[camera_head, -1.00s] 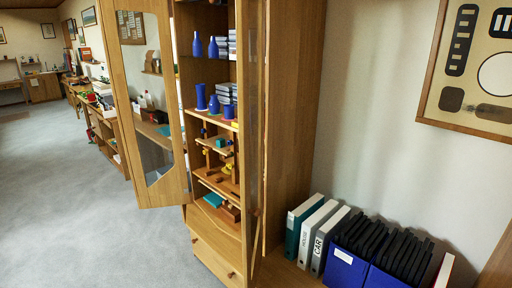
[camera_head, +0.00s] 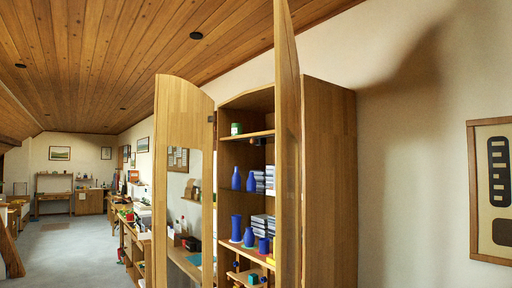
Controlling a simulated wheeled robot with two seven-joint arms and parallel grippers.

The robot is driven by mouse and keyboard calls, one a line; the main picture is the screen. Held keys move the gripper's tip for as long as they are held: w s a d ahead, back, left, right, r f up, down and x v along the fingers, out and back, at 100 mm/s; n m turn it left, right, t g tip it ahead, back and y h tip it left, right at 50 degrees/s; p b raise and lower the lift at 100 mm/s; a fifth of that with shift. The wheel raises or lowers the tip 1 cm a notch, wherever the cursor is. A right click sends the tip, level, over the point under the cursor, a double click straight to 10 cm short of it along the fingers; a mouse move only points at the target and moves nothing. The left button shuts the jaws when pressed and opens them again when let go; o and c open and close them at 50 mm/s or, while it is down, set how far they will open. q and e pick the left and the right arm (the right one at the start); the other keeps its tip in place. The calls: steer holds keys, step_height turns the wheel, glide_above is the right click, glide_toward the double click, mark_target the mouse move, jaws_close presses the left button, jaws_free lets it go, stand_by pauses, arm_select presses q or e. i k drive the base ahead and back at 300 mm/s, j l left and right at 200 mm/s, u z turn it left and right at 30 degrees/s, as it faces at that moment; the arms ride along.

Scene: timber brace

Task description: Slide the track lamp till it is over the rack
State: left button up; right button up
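I do not see a track lamp or its track in this view. Only small dark round fittings (camera_head: 196,36) show on the plank ceiling (camera_head: 130,60). I cannot pick out a rack. Neither of my grippers is in view. A broad soft shadow falls on the upper right wall (camera_head: 410,130); what casts it is not seen.
A tall wooden cabinet (camera_head: 330,180) stands at centre with its glazed left door (camera_head: 182,110) and its right door (camera_head: 287,150) open. Its shelves hold blue bottles (camera_head: 251,181) and boxes. A framed panel (camera_head: 502,238) hangs at right. Grey floor (camera_head: 70,255) is clear at left.

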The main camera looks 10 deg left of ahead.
mark_target(260, 142)
steer(key=i+j+z, duration=0.3)
steer(key=i, duration=0.2)
steer(key=i+j+z, duration=0.25)
steer(key=i+j, duration=0.2)
